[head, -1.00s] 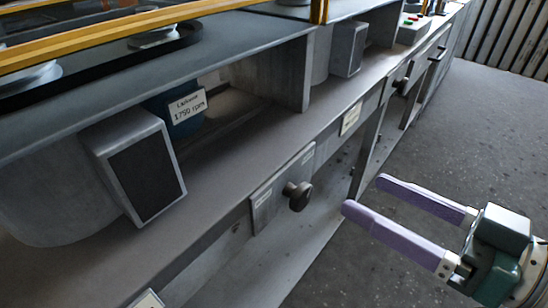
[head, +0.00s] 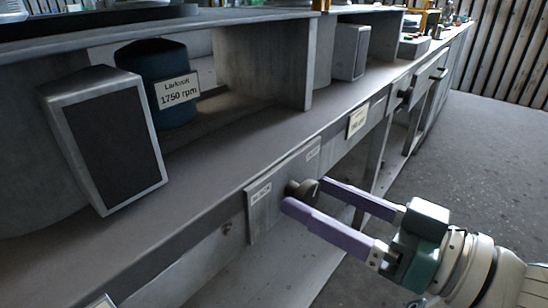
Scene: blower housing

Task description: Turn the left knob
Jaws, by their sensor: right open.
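The near dark round knob (head: 305,191) sits on a grey plate (head: 266,208) on the front face of the bench, with small labels at the plate's left and right ends. My right gripper (head: 304,192) has two long purple fingers, spread apart and pointing at the knob. The knob shows between the fingertips, one finger on its near lower side and the other on its far side. I cannot tell whether either finger touches it. A second dark knob (head: 405,96) is farther along the bench front. My left gripper is not in view.
The bench top (head: 240,150) carries a grey duct with a dark opening (head: 112,140) and a blue motor labelled 1750 rpm (head: 153,62). A label (head: 357,121) hangs on the bench edge. The floor (head: 500,150) at right is clear.

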